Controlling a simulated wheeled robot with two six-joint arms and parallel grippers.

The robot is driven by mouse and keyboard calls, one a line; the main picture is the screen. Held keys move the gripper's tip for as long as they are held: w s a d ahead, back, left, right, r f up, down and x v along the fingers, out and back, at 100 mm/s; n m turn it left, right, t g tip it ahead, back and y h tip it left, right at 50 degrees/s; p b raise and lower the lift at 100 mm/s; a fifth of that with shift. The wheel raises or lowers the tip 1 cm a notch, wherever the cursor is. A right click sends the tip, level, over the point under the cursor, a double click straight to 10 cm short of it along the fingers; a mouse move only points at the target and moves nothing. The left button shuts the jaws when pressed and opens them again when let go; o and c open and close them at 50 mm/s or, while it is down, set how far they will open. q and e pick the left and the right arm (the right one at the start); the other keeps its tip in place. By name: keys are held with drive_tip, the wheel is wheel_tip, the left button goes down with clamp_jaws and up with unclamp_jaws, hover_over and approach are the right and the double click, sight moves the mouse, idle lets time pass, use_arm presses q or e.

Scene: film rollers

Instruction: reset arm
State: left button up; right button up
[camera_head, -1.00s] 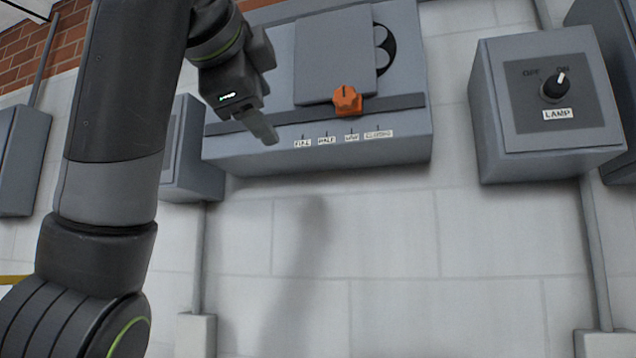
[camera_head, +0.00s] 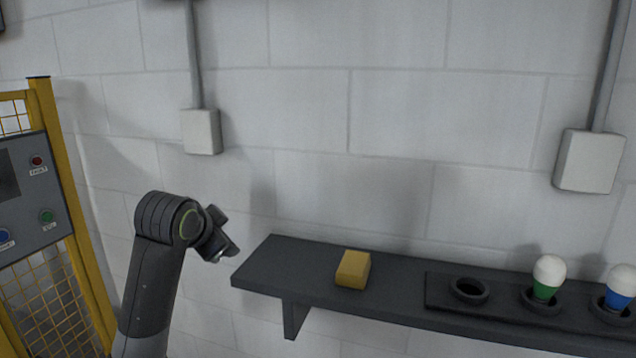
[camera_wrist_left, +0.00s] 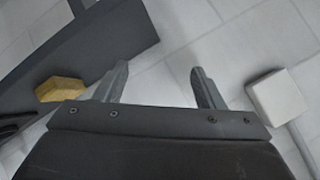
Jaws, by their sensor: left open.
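My left arm rises from the bottom left of the head view, in front of the white wall. Its gripper (camera_head: 220,246) is folded down just left of the dark shelf's left end. In the left wrist view the two fingers of this gripper (camera_wrist_left: 162,82) stand well apart with nothing between them. My right gripper is in neither view.
The dark shelf (camera_head: 300,272) carries a yellow block (camera_head: 352,269), an empty round socket (camera_head: 470,290), a green-based bulb (camera_head: 547,277) and a blue-based bulb (camera_head: 619,286). A yellow-framed panel (camera_head: 32,190) stands left. White boxes (camera_head: 201,131) (camera_head: 589,161) are on the wall.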

use_arm(q)
drive_tip(key=s+a+f+n+g+y, duration=0.1)
drive_tip(key=s+a+f+n, duration=0.1)
drive_tip(key=s+f, duration=0.55)
drive_tip(key=s+a+f+n+g, duration=0.1)
drive_tip(key=s+a+f, duration=0.25)
drive_tip(key=f, duration=0.65)
drive_tip(key=s+a+f+n+g+y, duration=0.1)
drive_tip(key=s+a+f+n, duration=0.1)
drive_tip(key=s+f, duration=0.55)
drive_tip(key=s+a+f+n+g, duration=0.1)
drive_tip(key=s+f+n, duration=0.15)
drive_tip(key=s, duration=0.55)
drive_tip(key=s+a+f+n+g, duration=0.15)
drive_tip(key=s+f, duration=0.25)
drive_tip(key=s, duration=0.4)
drive_tip(key=s+a+f+n+g, duration=0.15)
drive_tip(key=s+f, duration=0.25)
drive_tip(key=s, duration=0.5)
wheel_tip(320, 180, down, 21)
drive_tip(key=a+g+p, duration=0.1)
drive_tip(key=p, duration=0.1)
drive_tip(key=s+d+f+g+p, duration=0.1)
drive_tip(key=s+f, duration=1.3)
drive_tip(key=f, duration=0.1)
drive_tip(key=shift+s+f, duration=0.35)
drive_tip(key=shift+f, duration=0.05)
